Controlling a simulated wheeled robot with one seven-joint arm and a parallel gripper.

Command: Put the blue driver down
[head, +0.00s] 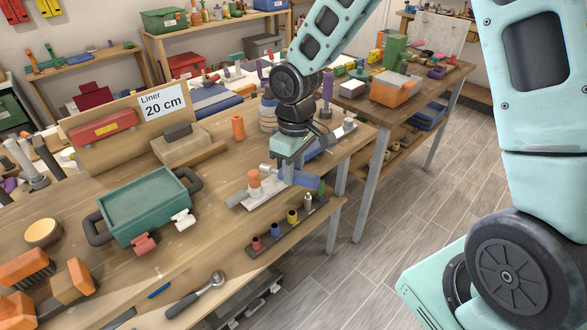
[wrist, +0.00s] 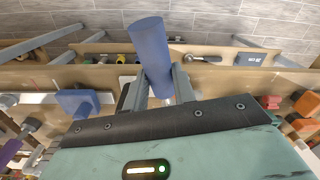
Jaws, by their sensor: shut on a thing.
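The blue driver (wrist: 150,50) is between the two fingers of my gripper (wrist: 157,88) in the wrist view, its thick blue handle sticking out past them. In the head view my gripper (head: 289,172) is shut on the blue driver (head: 306,180), which lies roughly level across the fingers. The driver's far end is partly hidden by the fingers. I cannot tell whether it touches anything below.
A green tray (head: 148,207) with dark handles stands left. A ratchet (head: 197,294) lies at the front. Bare wood (head: 215,215) shows between tray and plate.

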